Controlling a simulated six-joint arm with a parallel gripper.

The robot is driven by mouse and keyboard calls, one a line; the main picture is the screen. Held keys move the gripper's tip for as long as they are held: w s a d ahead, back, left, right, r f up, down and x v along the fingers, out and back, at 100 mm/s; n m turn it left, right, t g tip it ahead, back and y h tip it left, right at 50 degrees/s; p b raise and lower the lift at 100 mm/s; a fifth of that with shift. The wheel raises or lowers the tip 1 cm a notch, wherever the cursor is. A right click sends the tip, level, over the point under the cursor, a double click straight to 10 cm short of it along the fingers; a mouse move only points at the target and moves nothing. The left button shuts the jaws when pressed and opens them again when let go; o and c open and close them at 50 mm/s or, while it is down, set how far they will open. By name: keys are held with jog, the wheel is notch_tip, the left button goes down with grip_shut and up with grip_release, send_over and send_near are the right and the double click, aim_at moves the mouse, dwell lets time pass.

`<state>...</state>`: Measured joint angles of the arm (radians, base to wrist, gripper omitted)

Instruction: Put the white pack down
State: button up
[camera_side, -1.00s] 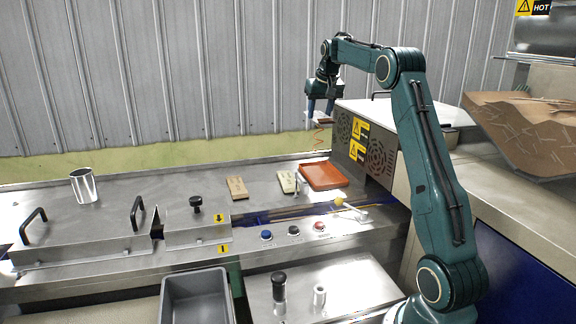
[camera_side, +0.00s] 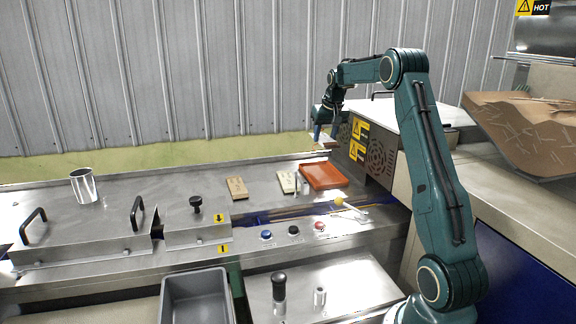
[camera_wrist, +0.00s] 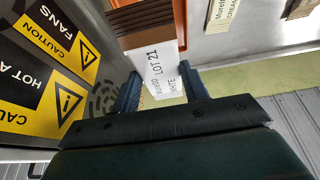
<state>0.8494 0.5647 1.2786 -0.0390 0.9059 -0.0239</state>
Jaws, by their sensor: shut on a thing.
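My gripper (camera_side: 325,131) is shut on the white pack (camera_wrist: 160,75), which sits between its two blue fingers in the wrist view. The pack's white face has printed text, including "LOT 21", and a brown ridged part shows at its far end. In the side view the gripper points down and holds the pack in the air near the vented side of the machine, above the far side of the orange tray (camera_side: 323,176). A strip of the tray (camera_wrist: 180,22) shows behind the pack in the wrist view.
A pale pack (camera_side: 287,182) and a tan pack (camera_side: 237,187) lie on the steel counter left of the tray. The vented machine panel with yellow caution labels (camera_wrist: 55,40) is close on the left in the wrist view. A metal cup (camera_side: 84,186) stands far left.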

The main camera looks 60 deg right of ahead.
aim_at(331, 142)
notch_tip(331, 142, down, 8)
jog(key=shift+r, duration=0.1)
jog(key=shift+f, duration=2.15)
jog(key=shift+f, duration=0.2)
jog(key=o, duration=1)
jog(key=shift+c, duration=0.2)
jog(key=shift+r, duration=0.15)
jog(key=v, duration=1.1)
jog(key=shift+r, duration=0.35)
jog(key=shift+s+a+r, duration=0.15)
